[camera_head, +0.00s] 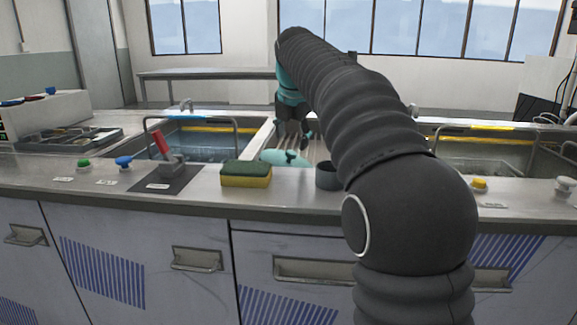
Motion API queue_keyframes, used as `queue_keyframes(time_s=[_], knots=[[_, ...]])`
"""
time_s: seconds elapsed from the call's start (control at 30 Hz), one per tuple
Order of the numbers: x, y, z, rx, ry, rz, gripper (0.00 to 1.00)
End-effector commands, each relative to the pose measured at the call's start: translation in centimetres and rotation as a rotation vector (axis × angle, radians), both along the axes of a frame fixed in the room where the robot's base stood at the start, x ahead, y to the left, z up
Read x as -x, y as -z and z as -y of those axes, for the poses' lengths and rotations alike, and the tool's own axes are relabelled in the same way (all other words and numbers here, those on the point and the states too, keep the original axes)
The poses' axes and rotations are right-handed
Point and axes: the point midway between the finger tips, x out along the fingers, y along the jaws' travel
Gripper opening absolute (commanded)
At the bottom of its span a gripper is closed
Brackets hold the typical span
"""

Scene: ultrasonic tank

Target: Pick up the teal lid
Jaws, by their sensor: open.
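The teal lid (284,158) lies on the counter between the two sinks, just behind the sponge, with a small dark knob on top. My gripper (292,143) points down right above the lid, its fingers open around or close to the knob. The fingers are small and partly merge with the knob, so I cannot tell whether they touch it. The lid lies flat, and I see nothing lifted.
A yellow-green sponge (245,175) and a dark cup (327,176) stand in front of the lid. A red-handled lever (161,144) on a dark plate is at left. Sinks (205,142) lie on both sides. Blue (124,162) and green (83,164) knobs sit farther left.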

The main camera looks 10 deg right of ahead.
Motion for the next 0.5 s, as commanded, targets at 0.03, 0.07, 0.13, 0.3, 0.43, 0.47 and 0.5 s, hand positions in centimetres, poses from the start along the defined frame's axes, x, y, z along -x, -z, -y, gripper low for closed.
queue_keyframes(time_s=[0.03, 0.07, 0.13, 0.3, 0.43, 0.47, 0.5], knots=[[-0.3, 0.6, 0.1, 0.0, 0.001, 0.0, 0.59], [-0.4, 0.8, 0.1, 0.0, 0.001, 0.0, 0.59], [-0.6, 1.1, 0.1, 0.0, 0.001, 0.001, 0.59], [-0.9, 1.7, 0.2, 0.0, 0.002, 0.001, 0.59], [-1.5, 3.1, 0.3, 0.0, 0.002, -0.002, 0.59], [-1.7, 3.4, 0.3, -0.001, 0.002, -0.001, 0.59], [-2.0, 4.0, 0.4, -0.001, 0.002, -0.001, 0.59]])
